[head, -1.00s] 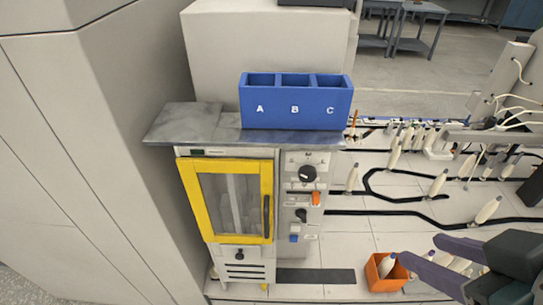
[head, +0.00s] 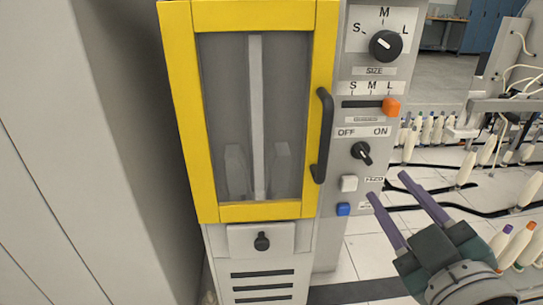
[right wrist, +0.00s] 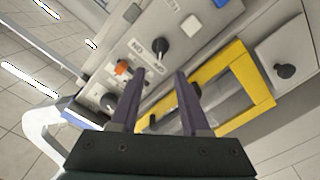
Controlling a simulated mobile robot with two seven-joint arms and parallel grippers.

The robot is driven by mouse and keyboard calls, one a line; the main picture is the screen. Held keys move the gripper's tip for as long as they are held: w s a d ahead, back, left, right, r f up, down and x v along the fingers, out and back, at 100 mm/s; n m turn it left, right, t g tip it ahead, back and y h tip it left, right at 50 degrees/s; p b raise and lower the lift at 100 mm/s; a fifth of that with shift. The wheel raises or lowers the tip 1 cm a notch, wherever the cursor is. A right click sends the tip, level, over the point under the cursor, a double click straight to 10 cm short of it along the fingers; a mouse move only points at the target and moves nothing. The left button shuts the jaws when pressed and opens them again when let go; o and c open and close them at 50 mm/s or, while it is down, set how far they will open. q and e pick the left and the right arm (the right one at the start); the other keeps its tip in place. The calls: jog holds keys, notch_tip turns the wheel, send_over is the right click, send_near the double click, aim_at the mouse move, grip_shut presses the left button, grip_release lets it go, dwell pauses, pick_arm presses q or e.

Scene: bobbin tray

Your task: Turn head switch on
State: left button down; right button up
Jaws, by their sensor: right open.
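The black rotary switch (head: 361,152) sits on the grey control panel (head: 352,215) under the OFF and ON labels. I cannot tell for certain which label its pointer faces. It also shows in the right wrist view (right wrist: 160,48), just beyond my fingertips. My right gripper (head: 387,185) is open and empty, its two purple fingers pointing up-left toward the panel, below and right of the switch. In the right wrist view the spread fingers (right wrist: 160,72) appear apart from the switch. My left gripper is not in view.
A black SIZE dial (head: 386,46) and an orange slider (head: 391,107) are above the switch. A white button (head: 349,183) and a blue button (head: 343,209) are below it. The yellow-framed door (head: 210,213) with a black handle (head: 324,135) is at left. Bobbins (head: 518,244) stand at right.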

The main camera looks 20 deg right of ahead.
aim_at(365, 156)
pick_arm(q)
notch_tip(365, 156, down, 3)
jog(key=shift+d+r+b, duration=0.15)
jog(key=shift+b, duration=0.9)
pick_arm(e)
jog(key=x, duration=1)
jog(key=shift+d+f, duration=0.1)
jog(key=shift+f, duration=0.05)
jog(key=shift+c, duration=0.2)
grip_shut()
